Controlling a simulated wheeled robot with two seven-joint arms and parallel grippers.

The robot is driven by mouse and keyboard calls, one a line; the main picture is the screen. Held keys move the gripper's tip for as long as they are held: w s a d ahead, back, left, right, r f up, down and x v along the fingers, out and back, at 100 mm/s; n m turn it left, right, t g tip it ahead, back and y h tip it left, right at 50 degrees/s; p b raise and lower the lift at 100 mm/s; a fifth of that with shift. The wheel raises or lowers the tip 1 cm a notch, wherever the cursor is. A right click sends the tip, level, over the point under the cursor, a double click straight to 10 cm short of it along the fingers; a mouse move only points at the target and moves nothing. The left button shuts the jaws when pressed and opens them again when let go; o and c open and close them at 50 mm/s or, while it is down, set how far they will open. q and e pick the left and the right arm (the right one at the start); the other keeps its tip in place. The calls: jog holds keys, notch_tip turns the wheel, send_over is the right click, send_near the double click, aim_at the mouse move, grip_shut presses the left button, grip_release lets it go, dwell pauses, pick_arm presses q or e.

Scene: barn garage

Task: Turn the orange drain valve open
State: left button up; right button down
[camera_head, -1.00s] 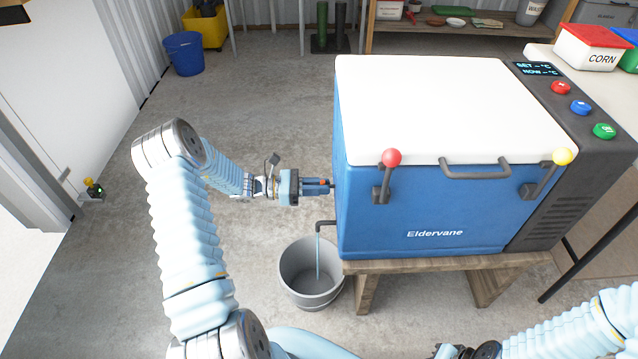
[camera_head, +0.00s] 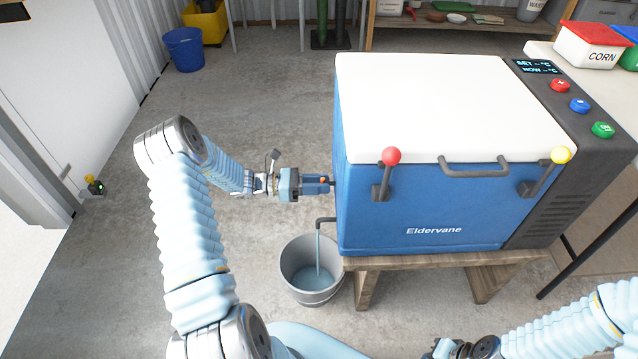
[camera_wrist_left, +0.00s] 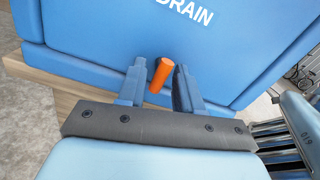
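The orange drain valve handle (camera_wrist_left: 160,75) shows in the left wrist view as a slightly tilted cylinder below the word DRAIN on the blue side panel. My left gripper (camera_wrist_left: 160,85) is open with one finger on each side of the handle, a narrow gap showing at its lower right. In the head view the left gripper (camera_head: 318,184) is beside the blue Eldervane cooler (camera_head: 400,215), with a small orange spot between its fingers. Water runs from the dark drain pipe (camera_head: 325,220) into a grey bucket (camera_head: 312,285). My right gripper (camera_head: 465,348) is low at the bottom edge, its fingers unclear.
The cooler stands on a wooden stand (camera_head: 440,260). A blue bucket (camera_head: 183,51) stands far back left.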

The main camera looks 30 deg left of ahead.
pick_arm(q)
jog(key=shift+o, duration=0.5)
jog(key=b+v, duration=0.1)
jog(key=v, duration=1.2)
jog(key=shift+a+b, duration=0.3)
jog(key=shift+a, duration=0.1)
jog(key=shift+s, duration=0.15)
